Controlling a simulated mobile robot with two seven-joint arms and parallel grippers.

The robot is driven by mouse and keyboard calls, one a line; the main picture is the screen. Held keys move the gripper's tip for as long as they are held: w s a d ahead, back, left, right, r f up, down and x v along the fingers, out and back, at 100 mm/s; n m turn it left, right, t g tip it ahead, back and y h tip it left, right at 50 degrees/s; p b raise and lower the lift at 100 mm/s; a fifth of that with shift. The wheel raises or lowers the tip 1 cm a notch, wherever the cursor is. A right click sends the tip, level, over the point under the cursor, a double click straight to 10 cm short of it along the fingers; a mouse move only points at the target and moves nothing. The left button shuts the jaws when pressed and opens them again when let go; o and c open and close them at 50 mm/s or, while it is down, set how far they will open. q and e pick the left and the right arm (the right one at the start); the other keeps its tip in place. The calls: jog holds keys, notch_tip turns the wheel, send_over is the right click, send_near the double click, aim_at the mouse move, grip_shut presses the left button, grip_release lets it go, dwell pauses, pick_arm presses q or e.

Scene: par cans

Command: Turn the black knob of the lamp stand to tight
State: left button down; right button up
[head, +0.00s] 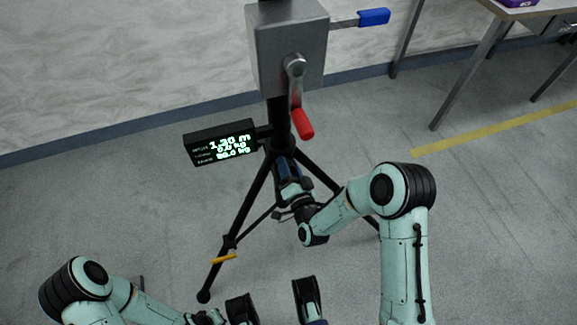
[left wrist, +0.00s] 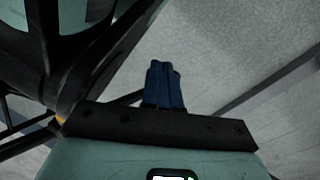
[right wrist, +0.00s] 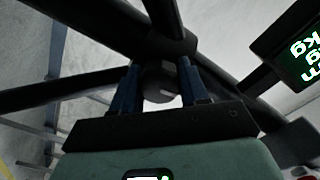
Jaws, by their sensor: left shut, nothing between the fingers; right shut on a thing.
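The lamp stand is a black tripod (head: 258,196) with a grey winch box (head: 288,45) on its column. My right gripper (head: 285,166) is at the tripod's hub, below the display. In the right wrist view, its blue fingers (right wrist: 158,90) stand on either side of the black knob (right wrist: 158,80) and are shut on it. The knob is hidden in the head view, and its turn angle cannot be told. My left gripper (left wrist: 163,85) has its blue fingers together, with nothing between them. In the head view the left arm is low at the left.
A red-handled crank (head: 302,120) hangs from the winch box, and a blue-tipped lever (head: 373,17) sticks out right. A black display (head: 220,143) with green text is left of the column. A table (head: 520,10) stands at the upper right. A wall is behind.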

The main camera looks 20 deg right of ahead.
jog(key=shift+r, duration=0.15)
jog(key=o, duration=1)
jog(key=shift+d, duration=0.1)
jog(key=shift+o, duration=0.2)
jog(key=shift+s, duration=0.55)
pick_arm(q)
jog(key=shift+t, duration=0.7)
jog(key=w+r, duration=0.1)
jog(key=w+r+p, duration=0.2)
jog(key=w, duration=0.1)
jog(key=shift+d+r, duration=0.1)
jog(key=shift+d, duration=0.2)
pick_arm(e)
jog(key=s, duration=1.2)
jog(key=shift+s+d, duration=0.15)
jog(key=shift+d, duration=0.05)
